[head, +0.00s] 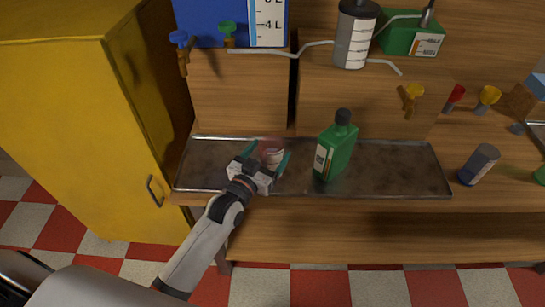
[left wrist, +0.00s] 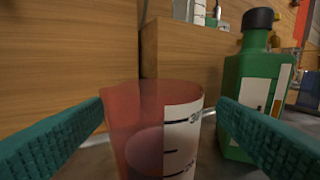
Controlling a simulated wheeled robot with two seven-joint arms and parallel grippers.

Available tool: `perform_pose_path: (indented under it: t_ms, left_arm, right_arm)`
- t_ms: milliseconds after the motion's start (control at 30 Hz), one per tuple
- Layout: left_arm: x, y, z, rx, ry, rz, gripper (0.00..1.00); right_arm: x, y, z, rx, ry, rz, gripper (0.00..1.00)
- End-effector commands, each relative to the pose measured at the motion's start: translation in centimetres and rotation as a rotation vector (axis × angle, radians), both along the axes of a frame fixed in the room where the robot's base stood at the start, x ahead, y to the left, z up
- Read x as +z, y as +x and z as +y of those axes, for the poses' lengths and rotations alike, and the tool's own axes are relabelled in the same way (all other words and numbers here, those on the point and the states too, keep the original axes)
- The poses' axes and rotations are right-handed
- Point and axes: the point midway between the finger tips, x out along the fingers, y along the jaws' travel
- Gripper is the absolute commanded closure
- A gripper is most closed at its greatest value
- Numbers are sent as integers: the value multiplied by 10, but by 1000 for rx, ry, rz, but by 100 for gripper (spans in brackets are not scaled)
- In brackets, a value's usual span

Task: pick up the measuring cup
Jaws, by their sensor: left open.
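The measuring cup (head: 272,153) is a small reddish, see-through cup with a white scale label. It stands upright on the metal tray (head: 395,177), near the tray's left part. In the left wrist view the cup (left wrist: 150,130) is between the two teal fingers, with a visible gap at its right side; contact on the left side cannot be told. My left gripper (head: 266,162) is open around the cup. The lower part of the cup is hidden by the gripper in the head view. My right gripper is not in view.
A green bottle with a black cap (head: 336,146) stands on the tray just right of the cup. A yellow cabinet (head: 80,110) is at the left. Wooden blocks (head: 240,95) rise behind the tray.

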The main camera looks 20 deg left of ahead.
Motion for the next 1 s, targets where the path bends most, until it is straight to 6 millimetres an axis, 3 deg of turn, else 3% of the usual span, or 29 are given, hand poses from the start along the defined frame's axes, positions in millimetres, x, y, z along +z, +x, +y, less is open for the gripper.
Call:
perform_pose_path:
  t_ms: [233, 567, 900, 1000]
  left_arm:
    - [-4, 36, -6, 0, 0, -2, 19]
    - [-5, 43, -8, 0, 0, 0, 19]
    - [-5, 42, -8, 0, 0, 0, 73]
    - [-4, 43, -8, 0, -1, -3, 75]
  right_arm:
    - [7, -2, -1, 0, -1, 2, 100]
    - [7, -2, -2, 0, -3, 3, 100]
    - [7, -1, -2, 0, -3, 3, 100]
    - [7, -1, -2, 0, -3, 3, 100]
